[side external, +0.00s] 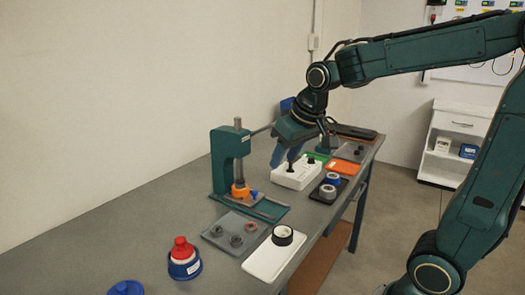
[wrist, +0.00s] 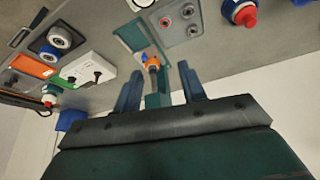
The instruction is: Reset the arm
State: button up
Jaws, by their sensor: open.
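My gripper (side external: 284,152) hangs above the bench between the green press and the white box, its fingers pointing down. In the wrist view its two blue-green fingers (wrist: 160,80) are well apart, with nothing held between them. The green press (side external: 222,160) stands upright on its base plate, with an orange part (side external: 240,188) at its foot. In the wrist view the press's orange part (wrist: 153,62) shows beyond the gap between the fingers. I cannot tell the exact gap between my gripper and the white box from these views.
The white box (side external: 290,180) has black knobs. Nearby are a black tray with rings (side external: 328,188), an orange tray (side external: 342,168), a grey tray (side external: 218,236) and a white tray (side external: 262,262). The wall runs behind the bench.

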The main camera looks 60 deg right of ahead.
jog(key=s+a+n+y, duration=0.1)
jog(key=s+a, duration=0.5)
jog(key=s, duration=1)
jog(key=shift+f+n+t, duration=0.4)
jog(key=shift+f+n, duration=0.05)
jog(key=shift+n, duration=0.35)
